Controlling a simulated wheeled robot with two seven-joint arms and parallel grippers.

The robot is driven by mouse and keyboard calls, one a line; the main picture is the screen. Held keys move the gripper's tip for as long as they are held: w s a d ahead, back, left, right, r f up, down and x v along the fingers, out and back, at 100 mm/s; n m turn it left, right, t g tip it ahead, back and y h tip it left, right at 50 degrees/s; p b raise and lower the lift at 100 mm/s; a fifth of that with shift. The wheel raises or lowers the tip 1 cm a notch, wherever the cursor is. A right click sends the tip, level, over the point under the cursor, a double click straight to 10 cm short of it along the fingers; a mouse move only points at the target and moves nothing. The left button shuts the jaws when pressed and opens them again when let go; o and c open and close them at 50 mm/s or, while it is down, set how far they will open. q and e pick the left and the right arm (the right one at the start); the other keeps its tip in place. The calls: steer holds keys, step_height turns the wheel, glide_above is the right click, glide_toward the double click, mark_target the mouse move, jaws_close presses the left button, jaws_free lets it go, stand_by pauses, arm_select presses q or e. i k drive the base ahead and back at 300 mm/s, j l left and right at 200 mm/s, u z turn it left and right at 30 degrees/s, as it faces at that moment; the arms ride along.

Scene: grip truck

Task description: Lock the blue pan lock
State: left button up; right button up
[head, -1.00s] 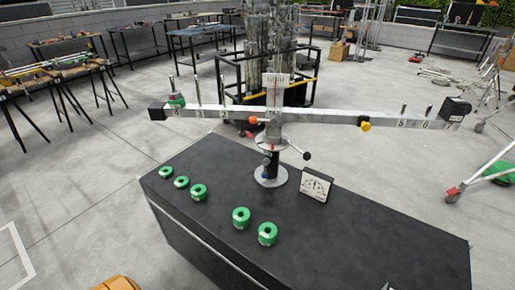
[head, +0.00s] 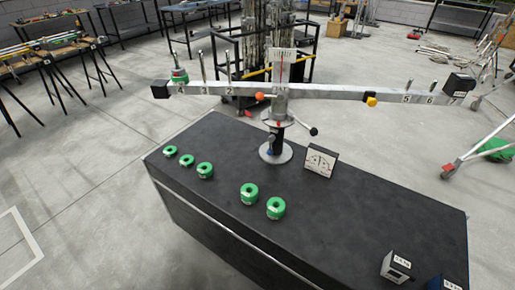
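A balance-like apparatus stands on the black table, with a long grey beam (head: 330,92) across a central post. A small blue spot (head: 271,151), perhaps the blue pan lock, shows low on the post just above the round base (head: 283,155); it is too small to tell its position. A black-knobbed lever (head: 314,131) sticks out right of the post. An orange knob (head: 260,96), a red knob (head: 248,112) and a yellow knob (head: 371,100) are on or near the beam. Neither of my grippers is in view.
Several green ring weights (head: 249,193) lie on the black table (head: 335,220); another green weight (head: 180,75) sits on the beam's left end. A dial card (head: 320,161) stands beside the base. Labelled boxes (head: 397,267) sit at the table's right front. The table's middle right is clear.

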mark_target(272, 137)
steer(key=i+j+z, duration=0.1)
steer(key=j, duration=0.35)
steer(key=i+j+z, duration=0.1)
steer(key=j, duration=0.35)
steer(key=i+j, duration=0.2)
steer(key=j, duration=0.25)
steer(key=i+j+z, duration=0.15)
steer(key=j, duration=0.3)
steer(key=i+j+z, duration=0.1)
steer(key=j, duration=0.35)
